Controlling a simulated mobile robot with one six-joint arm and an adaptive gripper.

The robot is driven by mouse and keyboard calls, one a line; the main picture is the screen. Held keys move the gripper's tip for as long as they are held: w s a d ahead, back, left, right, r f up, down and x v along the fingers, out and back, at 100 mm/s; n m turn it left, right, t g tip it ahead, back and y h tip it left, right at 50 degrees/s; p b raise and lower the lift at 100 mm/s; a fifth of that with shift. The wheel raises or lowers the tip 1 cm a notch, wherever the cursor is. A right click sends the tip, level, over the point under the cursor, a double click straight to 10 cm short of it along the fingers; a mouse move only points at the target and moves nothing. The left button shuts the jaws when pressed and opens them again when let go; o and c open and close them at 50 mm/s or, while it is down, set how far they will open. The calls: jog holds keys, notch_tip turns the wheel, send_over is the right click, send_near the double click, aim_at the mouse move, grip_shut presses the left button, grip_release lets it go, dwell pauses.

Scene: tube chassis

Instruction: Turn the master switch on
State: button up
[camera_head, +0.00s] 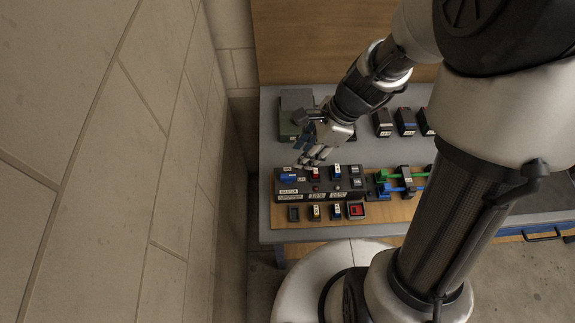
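The master switch (289,179) is a blue switch at the left end of a dark switch panel (345,196). Small white labels are around it, and the one just below appears to read "MASTER". Which way it is set is too small to tell. My gripper (312,160) reaches down from above, with its fingertips just above and right of the blue switch in the picture. Whether it touches the panel cannot be told. The fingers overlap the upper edge of the panel, and their spacing is unclear.
Beside the master switch are a red switch (314,172) and several small rockers. A red square button (355,210) sits on the wooden board below. Green and blue parts (400,181) lie to the right, and black modules (405,122) stand behind. A block wall (110,160) is at left.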

aim_at(286, 176)
jog(key=b+x, duration=0.4)
jog(key=x, duration=0.7)
jog(key=shift+f, duration=0.35)
jog(key=shift+a, duration=0.1)
jog(key=shift+c, duration=0.2)
grip_shut()
